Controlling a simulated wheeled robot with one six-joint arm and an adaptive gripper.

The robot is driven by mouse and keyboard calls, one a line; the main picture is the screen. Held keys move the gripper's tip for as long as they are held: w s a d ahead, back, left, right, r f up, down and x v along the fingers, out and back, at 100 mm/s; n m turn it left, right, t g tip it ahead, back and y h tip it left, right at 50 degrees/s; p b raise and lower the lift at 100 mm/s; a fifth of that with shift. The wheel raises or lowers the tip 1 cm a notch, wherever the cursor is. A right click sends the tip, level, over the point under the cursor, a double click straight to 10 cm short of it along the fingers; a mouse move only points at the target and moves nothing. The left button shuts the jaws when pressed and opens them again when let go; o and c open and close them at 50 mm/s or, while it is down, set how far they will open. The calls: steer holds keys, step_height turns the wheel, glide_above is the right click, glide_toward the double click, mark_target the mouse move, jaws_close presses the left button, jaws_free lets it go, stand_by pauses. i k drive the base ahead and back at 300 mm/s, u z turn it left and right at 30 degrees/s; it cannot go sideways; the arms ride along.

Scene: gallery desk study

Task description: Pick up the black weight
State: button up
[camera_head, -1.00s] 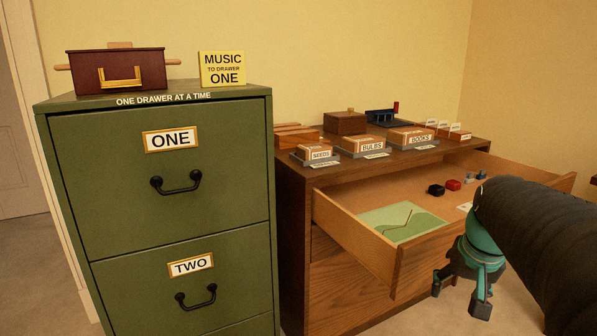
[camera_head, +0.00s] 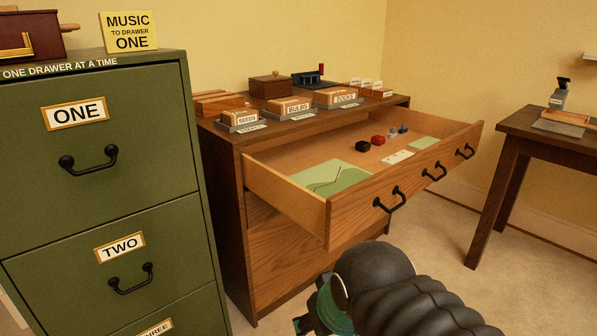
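The black weight (camera_head: 362,146) is a small dark block inside the open wooden drawer (camera_head: 290,205), towards its back. A red block (camera_head: 378,140) sits just to its right. My gripper (camera_head: 303,322) is at the bottom of the view, in front of the dresser and well apart from the weight. My dark arm hides most of it, and the frame's edge cuts it off, so its fingers cannot be judged.
Small blue-grey pieces (camera_head: 398,131), a white card (camera_head: 397,157) and a green sheet (camera_head: 330,178) also lie in the drawer. A green filing cabinet (camera_head: 150,215) stands left. A side table (camera_head: 515,125) stands right, with open floor between it and the dresser.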

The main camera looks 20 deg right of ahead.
mark_target(363, 147)
steer(key=u, duration=0.05)
steer(key=k, duration=1.1)
steer(key=z, duration=1.05)
steer(key=i, duration=1.35)
steer(key=u, duration=0.35)
